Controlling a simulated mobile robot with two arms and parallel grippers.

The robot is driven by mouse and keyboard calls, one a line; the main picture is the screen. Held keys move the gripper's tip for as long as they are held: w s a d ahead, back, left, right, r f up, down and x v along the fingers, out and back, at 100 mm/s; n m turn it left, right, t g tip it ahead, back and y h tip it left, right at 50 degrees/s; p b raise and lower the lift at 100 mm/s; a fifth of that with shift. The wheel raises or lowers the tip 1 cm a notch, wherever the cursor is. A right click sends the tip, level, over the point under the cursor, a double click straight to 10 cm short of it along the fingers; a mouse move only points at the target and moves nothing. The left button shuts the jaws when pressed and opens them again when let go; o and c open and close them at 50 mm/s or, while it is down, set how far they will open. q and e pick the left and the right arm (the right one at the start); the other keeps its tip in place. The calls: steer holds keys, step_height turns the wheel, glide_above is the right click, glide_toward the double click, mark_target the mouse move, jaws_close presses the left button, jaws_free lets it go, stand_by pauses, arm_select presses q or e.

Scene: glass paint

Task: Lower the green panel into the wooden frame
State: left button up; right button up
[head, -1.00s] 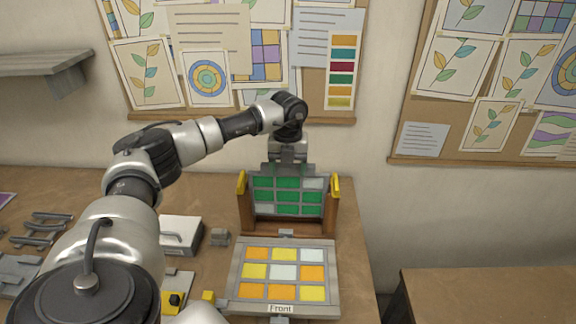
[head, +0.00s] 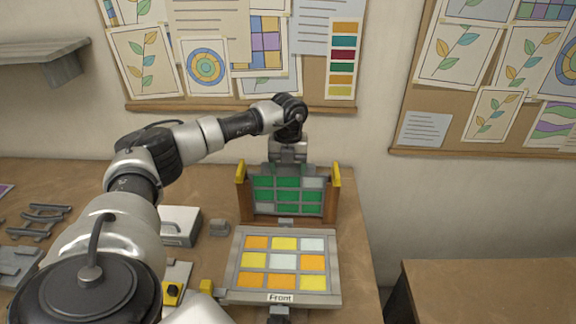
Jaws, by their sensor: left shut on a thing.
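The green panel (head: 288,195) is a grey-framed grid of green and pale panes. It stands upright between the two yellow-topped posts of the wooden frame (head: 332,197). My left gripper (head: 288,164) is above the panel and shut on its top edge. The panel's lower edge is close to the frame's base; whether it touches the bottom is hard to tell. My right gripper is not in view.
A flat panel of orange, yellow and white panes (head: 284,265) labelled "Front" lies before the frame. Grey racks (head: 40,221) lie farther left. A second table (head: 490,290) stands at right.

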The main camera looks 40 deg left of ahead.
arm_select(q)
steer(key=shift+f+b, duration=0.45)
steer(key=shift+f, duration=0.35)
steer(key=o, duration=1)
steer(key=shift+o, duration=0.3)
steer(key=shift+f, duration=0.1)
steer(key=shift+r+p, duration=2.75)
steer(key=shift+r, duration=0.85)
steer(key=shift+s+f, duration=0.1)
steer(key=shift+f, duration=0.05)
